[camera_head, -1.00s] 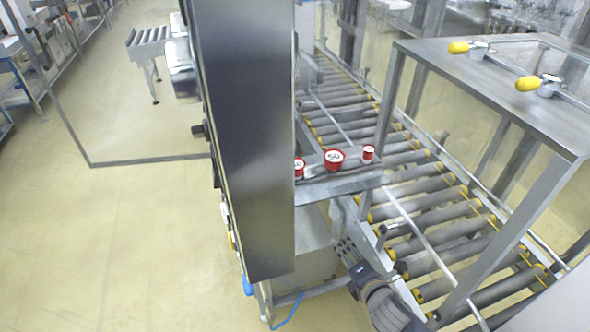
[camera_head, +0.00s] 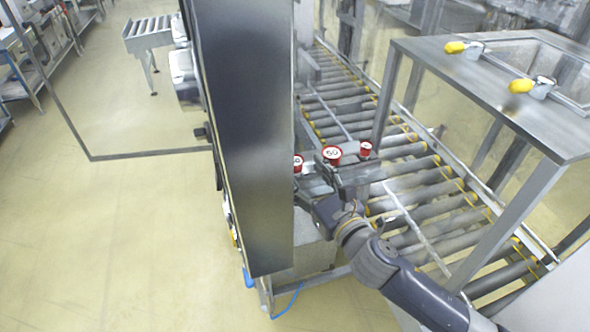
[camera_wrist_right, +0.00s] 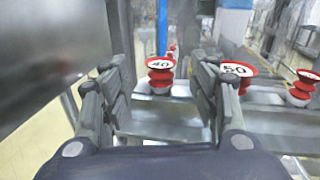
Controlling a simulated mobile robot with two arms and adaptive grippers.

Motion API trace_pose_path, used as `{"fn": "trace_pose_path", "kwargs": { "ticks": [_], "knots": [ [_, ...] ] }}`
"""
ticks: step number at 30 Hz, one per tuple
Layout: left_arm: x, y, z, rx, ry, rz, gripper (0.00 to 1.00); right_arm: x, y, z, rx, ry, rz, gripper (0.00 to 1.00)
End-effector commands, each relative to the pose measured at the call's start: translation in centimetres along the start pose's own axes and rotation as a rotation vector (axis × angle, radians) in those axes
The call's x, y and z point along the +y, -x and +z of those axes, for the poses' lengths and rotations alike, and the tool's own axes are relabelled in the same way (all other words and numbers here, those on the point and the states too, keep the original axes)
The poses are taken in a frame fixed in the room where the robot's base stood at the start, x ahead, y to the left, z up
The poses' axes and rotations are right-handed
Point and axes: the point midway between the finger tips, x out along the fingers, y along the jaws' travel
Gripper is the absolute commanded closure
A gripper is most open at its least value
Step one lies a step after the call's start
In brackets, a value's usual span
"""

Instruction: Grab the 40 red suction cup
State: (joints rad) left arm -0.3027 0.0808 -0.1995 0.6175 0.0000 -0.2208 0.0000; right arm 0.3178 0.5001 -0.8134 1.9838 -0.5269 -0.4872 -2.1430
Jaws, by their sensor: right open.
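The red suction cup marked 40 (camera_wrist_right: 160,76) stands upright on a metal shelf in the right wrist view, between and beyond my fingers. In the head view the leftmost red cup (camera_head: 298,164) is partly hidden by the tall metal panel. My right gripper (camera_wrist_right: 157,88) is open with nothing held, its fingers spread to either side of the 40 cup. In the head view my right gripper (camera_head: 328,182) is at the near side of the shelf. My left gripper is not in view.
A larger red cup marked 50 (camera_head: 332,155) stands right of the 40 cup, close by my right finger in the wrist view. A smaller red cup (camera_head: 365,148) is further right. The tall metal panel (camera_head: 245,140) is close on the left. A roller conveyor (camera_head: 440,205) lies behind.

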Motion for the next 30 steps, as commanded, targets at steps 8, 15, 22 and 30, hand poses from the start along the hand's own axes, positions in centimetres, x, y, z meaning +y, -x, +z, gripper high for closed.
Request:
{"fn": "trace_pose_path", "kwargs": {
  "ticks": [8, 15, 22, 30],
  "knots": [
    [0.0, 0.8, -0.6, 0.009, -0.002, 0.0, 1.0, 0.0, -2.3, 0.3, 0.0, -0.004, -0.001, 0.45],
    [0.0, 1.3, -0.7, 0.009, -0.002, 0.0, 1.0, -0.1, -5.1, 0.2, 0.001, -0.004, -0.001, 0.45],
    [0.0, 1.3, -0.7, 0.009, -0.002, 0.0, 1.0, -0.1, -5.6, 0.1, 0.001, -0.003, 0.0, 0.45],
    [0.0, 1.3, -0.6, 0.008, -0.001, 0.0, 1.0, -0.1, -5.6, 0.1, 0.001, -0.003, 0.0, 0.83]
  ]
}}
